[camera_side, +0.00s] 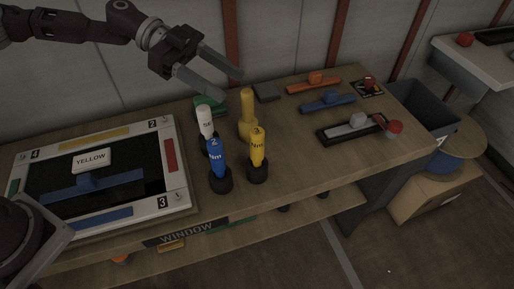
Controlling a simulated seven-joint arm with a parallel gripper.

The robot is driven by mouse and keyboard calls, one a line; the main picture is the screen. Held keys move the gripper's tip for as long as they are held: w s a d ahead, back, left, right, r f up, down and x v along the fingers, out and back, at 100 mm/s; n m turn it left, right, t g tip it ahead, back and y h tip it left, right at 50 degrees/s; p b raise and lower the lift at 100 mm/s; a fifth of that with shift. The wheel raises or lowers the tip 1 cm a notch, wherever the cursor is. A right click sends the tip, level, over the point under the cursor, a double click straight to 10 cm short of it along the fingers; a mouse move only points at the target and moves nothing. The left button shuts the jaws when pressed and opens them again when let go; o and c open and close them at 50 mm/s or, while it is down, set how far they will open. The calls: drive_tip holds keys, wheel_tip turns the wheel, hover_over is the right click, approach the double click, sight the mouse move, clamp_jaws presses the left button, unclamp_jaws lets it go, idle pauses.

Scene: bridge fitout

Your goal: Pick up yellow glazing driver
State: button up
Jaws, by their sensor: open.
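A yellow driver (258,148) marked "3" and "Nm" stands upright in a dark round base on the wooden bench. A blue driver (216,158) marked "2" and "Nm" stands just left of it in a similar base. A white-topped driver (205,122) stands behind the blue one, its lower part partly hidden. A taller yellow piece (246,112) with a narrow upper part stands right behind the yellow driver. My gripper (231,87) is open and empty, above and behind the drivers, its fingers pointing down to the right. It appears to touch nothing.
A white-framed panel (182,190) with coloured strips and a "YELLOW" card (91,160) lies at left. Orange (315,83) and blue (328,102) handled tools and a black tray (325,134) lie at right. A dark bin (425,105) and cardboard box (425,195) stand beyond the bench.

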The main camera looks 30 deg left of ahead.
approach(251, 135)
wheel_tip(251, 135, down, 3)
drive_tip(key=w+d, duration=0.2)
drive_tip(key=d, duration=0.1)
drive_tip(key=x, duration=0.6)
drive_tip(key=shift+s+f, duration=0.25)
drive_tip(key=shift+s, duration=0.05)
clamp_jaws()
